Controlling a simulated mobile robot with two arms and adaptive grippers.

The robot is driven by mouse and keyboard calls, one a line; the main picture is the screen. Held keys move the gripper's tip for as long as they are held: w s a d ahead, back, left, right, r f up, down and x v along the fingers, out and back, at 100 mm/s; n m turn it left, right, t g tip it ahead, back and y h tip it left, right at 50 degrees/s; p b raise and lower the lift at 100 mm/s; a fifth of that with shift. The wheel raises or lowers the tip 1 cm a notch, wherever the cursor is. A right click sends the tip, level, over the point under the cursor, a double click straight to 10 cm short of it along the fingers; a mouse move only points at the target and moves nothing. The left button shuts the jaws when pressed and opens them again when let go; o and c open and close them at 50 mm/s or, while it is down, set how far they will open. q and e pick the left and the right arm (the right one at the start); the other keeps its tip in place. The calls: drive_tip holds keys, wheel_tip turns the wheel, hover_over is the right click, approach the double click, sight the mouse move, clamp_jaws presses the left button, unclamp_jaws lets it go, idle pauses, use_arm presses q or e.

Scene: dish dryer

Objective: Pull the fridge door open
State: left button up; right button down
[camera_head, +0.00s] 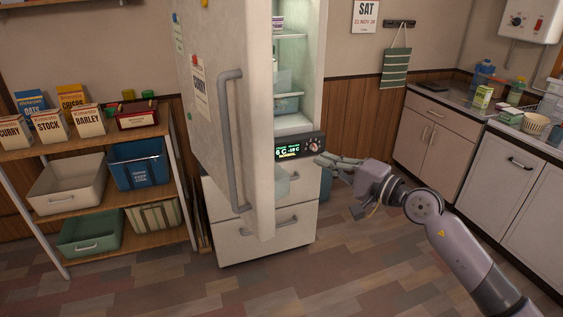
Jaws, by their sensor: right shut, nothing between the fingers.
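The fridge door (255,120) is swung open to the left, with its grey bar handle (230,140) on the outer face. The fridge interior (290,70) shows to the right of the door, with shelves, a clear drawer and a lit display panel (289,151) below. My right gripper (324,160) is just right of the panel, near the fridge's front right edge. It is shut and empty, apart from the door and its handle. I cannot tell whether its fingertips touch the fridge body. My left gripper is not in view.
A shelf rack (110,205) with boxes and bins stands left of the door. A counter (460,110) with cabinets runs along the right. Drawers (265,232) sit below the fridge compartment. The floor (330,280) in front is clear.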

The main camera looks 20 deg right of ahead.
drive_tip(key=w+a+p, duration=0.5)
drive_tip(key=w+a, duration=0.2)
drive_tip(key=a, duration=0.1)
drive_tip(key=shift+a, duration=0.25)
drive_tip(key=shift+p, duration=0.3)
